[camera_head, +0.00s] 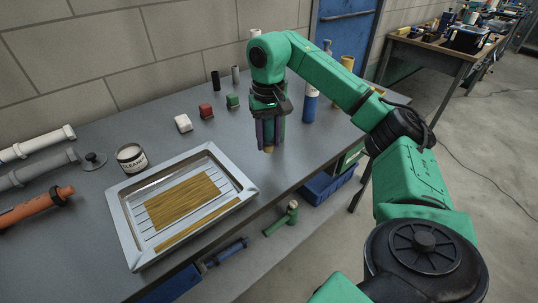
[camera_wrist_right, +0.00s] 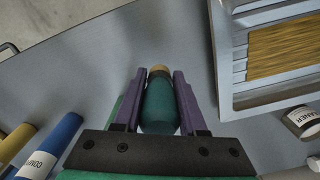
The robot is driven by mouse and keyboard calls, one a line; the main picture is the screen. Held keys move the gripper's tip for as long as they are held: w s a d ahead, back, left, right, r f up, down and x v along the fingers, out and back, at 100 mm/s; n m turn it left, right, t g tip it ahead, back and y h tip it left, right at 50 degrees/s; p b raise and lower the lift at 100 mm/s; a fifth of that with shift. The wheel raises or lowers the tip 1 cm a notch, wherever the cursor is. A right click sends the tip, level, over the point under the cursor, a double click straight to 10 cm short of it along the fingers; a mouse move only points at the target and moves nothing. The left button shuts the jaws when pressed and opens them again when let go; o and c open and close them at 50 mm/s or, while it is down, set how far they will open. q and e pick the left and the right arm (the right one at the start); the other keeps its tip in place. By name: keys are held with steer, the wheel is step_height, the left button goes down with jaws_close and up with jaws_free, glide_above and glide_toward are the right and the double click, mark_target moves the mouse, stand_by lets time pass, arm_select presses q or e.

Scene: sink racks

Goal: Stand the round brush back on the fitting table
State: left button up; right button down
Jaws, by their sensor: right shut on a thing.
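The round brush, a teal cylinder with a tan end, sits between the purple fingers of my right gripper (camera_head: 268,140). The wrist view shows the brush (camera_wrist_right: 160,105) gripped from both sides, its tan end pointing away from the camera. In the head view only the brush's tan tip (camera_head: 268,149) shows clearly below the fingers. The fitting table (camera_head: 235,265) is a grey top along the wall, and the brush is over its right-hand part. I cannot tell whether the tip touches the table. My left gripper is not in view.
A metal tray (camera_head: 122,225) with a yellow-brown insert lies left of my gripper. A labelled can (camera_head: 131,158) and pipes (camera_head: 36,145) are farther left. Small blocks (camera_head: 206,111) stand behind; a blue bottle (camera_head: 311,105) is to the right. Bare tabletop surrounds the gripper.

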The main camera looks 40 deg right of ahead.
mark_target(269, 120)
step_height(269, 120, down, 5)
steer(key=shift+s+a+f, duration=0.1)
steer(key=shift+a+f, duration=0.05)
steer(key=shift+f, duration=0.15)
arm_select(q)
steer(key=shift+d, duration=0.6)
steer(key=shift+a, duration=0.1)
arm_select(e)
steer(key=shift+f, duration=0.15)
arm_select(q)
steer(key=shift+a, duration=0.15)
arm_select(e)
steer(key=shift+c, duration=2.3)
jaws_free()
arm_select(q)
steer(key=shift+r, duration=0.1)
arm_select(e)
steer(key=shift+r, duration=0.2)
step_height(269, 120, up, 10)
steer(key=shift+f+p, duration=0.15)
steer(key=shift+p, duration=0.45)
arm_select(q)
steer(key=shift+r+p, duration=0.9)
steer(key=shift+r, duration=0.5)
arm_select(e)
steer(key=shift+r, duration=1.2)
